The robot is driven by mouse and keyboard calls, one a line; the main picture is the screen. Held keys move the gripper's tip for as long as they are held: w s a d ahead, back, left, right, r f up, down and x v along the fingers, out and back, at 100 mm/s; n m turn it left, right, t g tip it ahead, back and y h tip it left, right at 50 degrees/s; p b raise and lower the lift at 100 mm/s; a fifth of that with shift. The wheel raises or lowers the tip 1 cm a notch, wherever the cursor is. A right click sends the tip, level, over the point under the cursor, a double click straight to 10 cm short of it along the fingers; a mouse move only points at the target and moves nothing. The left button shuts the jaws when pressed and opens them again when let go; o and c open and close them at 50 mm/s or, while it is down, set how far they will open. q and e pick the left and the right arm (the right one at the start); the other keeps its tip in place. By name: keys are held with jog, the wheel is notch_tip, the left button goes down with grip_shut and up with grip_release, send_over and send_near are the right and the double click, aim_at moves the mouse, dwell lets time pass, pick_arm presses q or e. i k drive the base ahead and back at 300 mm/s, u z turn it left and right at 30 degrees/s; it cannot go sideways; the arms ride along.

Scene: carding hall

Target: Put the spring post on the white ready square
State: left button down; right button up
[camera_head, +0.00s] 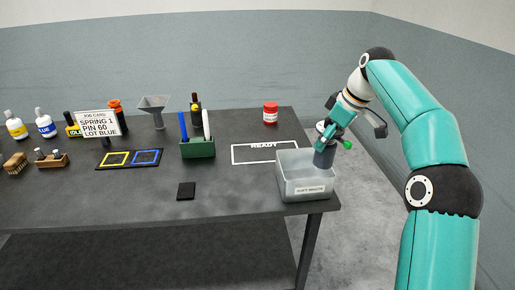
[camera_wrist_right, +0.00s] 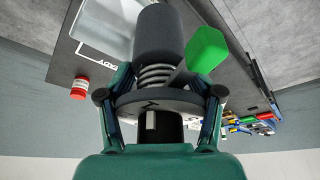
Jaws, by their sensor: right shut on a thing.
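The spring post is a dark grey cylinder (camera_head: 324,157) with a metal coil (camera_wrist_right: 155,76) and a green paddle-shaped tab (camera_wrist_right: 207,49). My right gripper (camera_head: 330,136) is shut on it; in the right wrist view the fingers close around its collar, by the coil. The post's dark end points down at the right side of the pale grey bin (camera_head: 305,190); I cannot tell whether it is inside the bin or above it. The white ready square (camera_head: 234,155) is a white outline marked READY on the dark table, behind and left of the bin, with nothing standing in it. My left gripper is not in view.
A red-and-white jar (camera_head: 270,113) stands behind the square. A green holder (camera_head: 198,149) with upright tools is left of it. A small black block (camera_head: 186,191) lies in front. Bottles, a funnel stand (camera_head: 154,108) and a job card (camera_head: 98,123) fill the left.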

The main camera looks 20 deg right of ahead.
aim_at(260, 152)
jog(key=i, duration=1.25)
jog(key=z, duration=0.05)
